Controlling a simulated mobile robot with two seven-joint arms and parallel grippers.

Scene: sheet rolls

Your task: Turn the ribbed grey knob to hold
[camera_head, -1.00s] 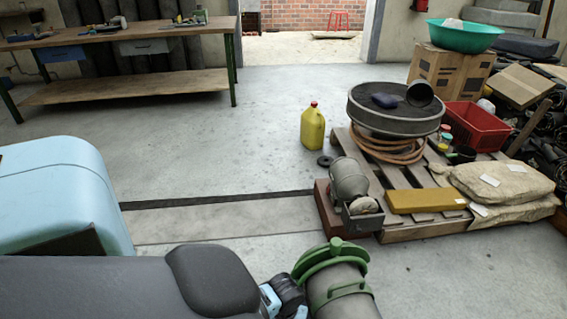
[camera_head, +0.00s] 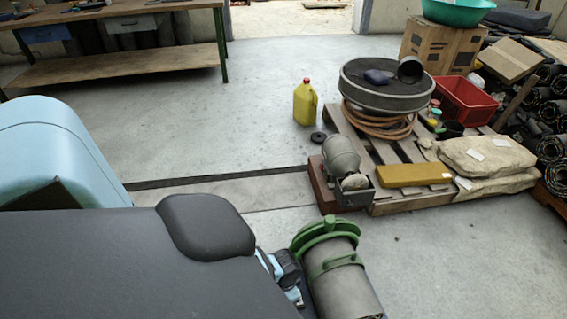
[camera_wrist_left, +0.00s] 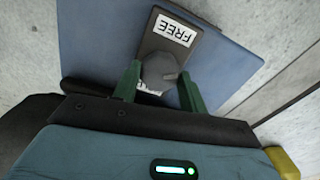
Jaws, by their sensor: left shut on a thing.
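In the left wrist view a round grey knob (camera_wrist_left: 157,69) sits on a dark plate (camera_wrist_left: 153,39) mounted on a blue panel (camera_wrist_left: 92,38). A white label reading FREE (camera_wrist_left: 172,30) is at the plate's upper end. A second white label below the knob is mostly hidden. A small nub on the knob faces right in this view. My left gripper (camera_wrist_left: 158,82) is shut on the knob, one green finger on each side. In the head view I cannot make out the knob or my left gripper. My right gripper is in neither view.
In the head view a grey cylinder with a green top (camera_head: 338,275) stands at the bottom. A pallet (camera_head: 392,208) holds a motor (camera_head: 342,158), a yellow block (camera_head: 413,175) and sacks. A yellow jug (camera_head: 305,102) is behind. Floor is clear before the workbench (camera_head: 120,66).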

